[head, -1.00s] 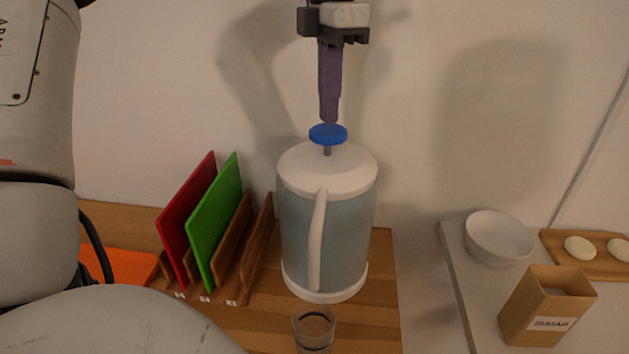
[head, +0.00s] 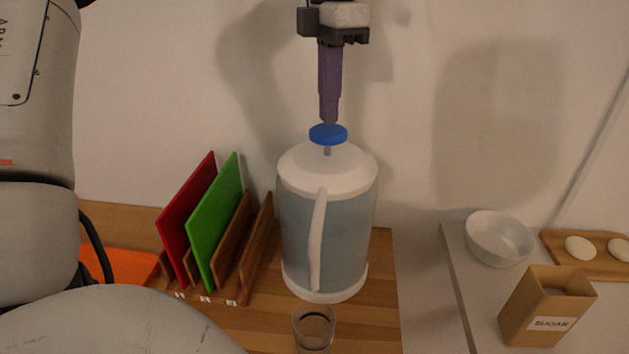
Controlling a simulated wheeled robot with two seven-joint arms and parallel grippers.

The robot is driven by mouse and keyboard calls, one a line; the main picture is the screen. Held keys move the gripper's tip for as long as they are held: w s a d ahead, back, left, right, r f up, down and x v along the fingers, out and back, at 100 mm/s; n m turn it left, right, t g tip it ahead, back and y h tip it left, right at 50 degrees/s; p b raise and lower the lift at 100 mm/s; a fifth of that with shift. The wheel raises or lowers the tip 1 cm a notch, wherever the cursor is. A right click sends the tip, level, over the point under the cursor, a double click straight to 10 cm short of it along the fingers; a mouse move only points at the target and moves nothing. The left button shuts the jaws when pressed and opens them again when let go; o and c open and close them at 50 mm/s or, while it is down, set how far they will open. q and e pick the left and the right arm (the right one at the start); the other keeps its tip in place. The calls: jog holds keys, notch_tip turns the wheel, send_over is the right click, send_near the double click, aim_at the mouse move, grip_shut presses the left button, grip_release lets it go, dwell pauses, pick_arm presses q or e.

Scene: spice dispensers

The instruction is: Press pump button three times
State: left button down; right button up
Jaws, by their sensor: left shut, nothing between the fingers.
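A white and pale blue pump dispenser (head: 345,240) stands upright on the wooden counter in the head view. Its round blue pump button (head: 328,137) sits on a short grey stem above the white lid. My left gripper (head: 329,118) points straight down over the button, with its purple fingers shut and empty. The fingertips are at the button's top, touching it or very close; I cannot tell which. A clear glass (head: 314,330) stands in front of the dispenser. My right gripper is not in view.
Red (head: 187,220) and green (head: 214,222) boards stand in a wooden rack left of the dispenser. An orange board (head: 125,265) lies further left. At right, a white bowl (head: 499,240), a sugar box (head: 545,310) and a wooden board (head: 572,259) with pale round items rest on a light counter.

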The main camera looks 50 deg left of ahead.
aim_at(328, 129)
pick_arm(q)
jog(key=shift+f, duration=0.1)
jog(key=shift+f+b, duration=0.95)
jog(key=shift+f, duration=0.7)
jog(key=shift+r, duration=0.15)
jog(key=shift+r+p, duration=1.65)
jog(key=shift+p, duration=0.1)
jog(key=shift+f, duration=0.25)
